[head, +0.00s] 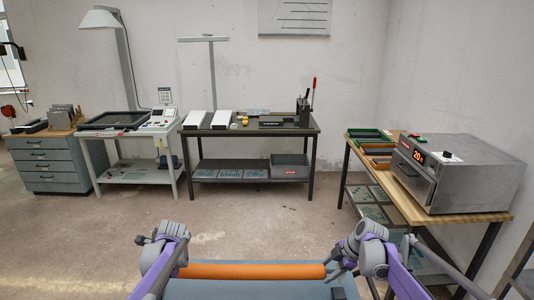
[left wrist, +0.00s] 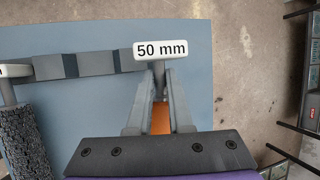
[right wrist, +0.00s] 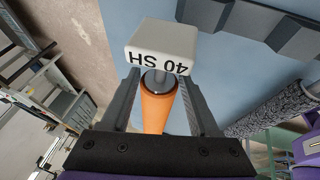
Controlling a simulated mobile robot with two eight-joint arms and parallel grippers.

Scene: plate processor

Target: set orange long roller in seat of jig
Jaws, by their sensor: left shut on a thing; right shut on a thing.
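The long orange roller (head: 255,270) lies level across the bottom of the head view, one end at each gripper. My left gripper (head: 180,262) is shut on its left end. The left wrist view shows a white end cap marked 50 mm (left wrist: 160,50) just past the fingertips. My right gripper (head: 335,268) is shut on its right end, by a white cap marked 40 SH (right wrist: 160,48). Grey notched blocks, apparently the jig (left wrist: 95,64), lie beside the roller's end and also show in the right wrist view (right wrist: 265,28). Whether the roller touches a seat I cannot tell.
A dark speckled roller (left wrist: 28,145) lies beside the orange one on the blue-grey surface (head: 215,290). A bench with an oven (head: 455,170) and green tray (head: 368,134) stands at right. Workbenches (head: 250,131) line the back wall, with open floor between.

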